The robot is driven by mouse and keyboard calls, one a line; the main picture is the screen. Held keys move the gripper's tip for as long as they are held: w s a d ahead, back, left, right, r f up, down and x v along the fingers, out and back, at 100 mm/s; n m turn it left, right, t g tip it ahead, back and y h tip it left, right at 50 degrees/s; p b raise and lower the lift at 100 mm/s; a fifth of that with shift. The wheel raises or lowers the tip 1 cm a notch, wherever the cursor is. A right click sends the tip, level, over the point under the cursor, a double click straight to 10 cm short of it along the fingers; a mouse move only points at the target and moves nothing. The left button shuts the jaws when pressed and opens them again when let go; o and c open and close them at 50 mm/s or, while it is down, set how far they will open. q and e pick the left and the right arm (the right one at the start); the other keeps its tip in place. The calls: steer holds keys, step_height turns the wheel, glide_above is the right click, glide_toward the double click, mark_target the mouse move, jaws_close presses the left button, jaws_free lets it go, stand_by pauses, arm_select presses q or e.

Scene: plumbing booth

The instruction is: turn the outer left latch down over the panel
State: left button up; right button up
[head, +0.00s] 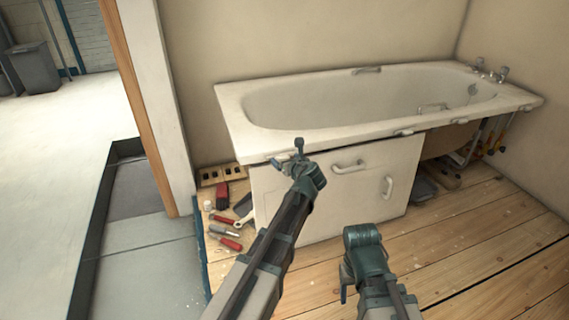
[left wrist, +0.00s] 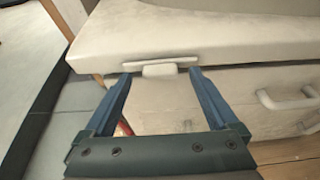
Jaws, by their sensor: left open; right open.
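The white bath panel (head: 335,185) stands upright under the tub rim, with two handles on its face. The outer left latch shows in the left wrist view as a pale horizontal bar with a small tab (left wrist: 160,71), just under the rim at the panel's top edge. My left gripper (head: 287,155) is open at the panel's upper left. In the left wrist view its two blue fingers (left wrist: 161,76) reach either side of the latch tab, with gaps visible. In the head view the gripper largely hides this latch. My right gripper (head: 346,285) is open, low in front of the panel, away from it.
The white bathtub (head: 240,115) overhangs the panel. Another latch (head: 403,132) sits further right along the rim. Red-handled tools (head: 224,220) and small items lie on the boards left of the panel. The wooden floor (head: 480,225) at right is mostly clear.

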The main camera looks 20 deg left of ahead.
mark_target(282, 157)
arm_select(q)
steer(key=shift+x, duration=1)
steer(key=c, duration=1.4)
steer(key=shift+o, duration=0.2)
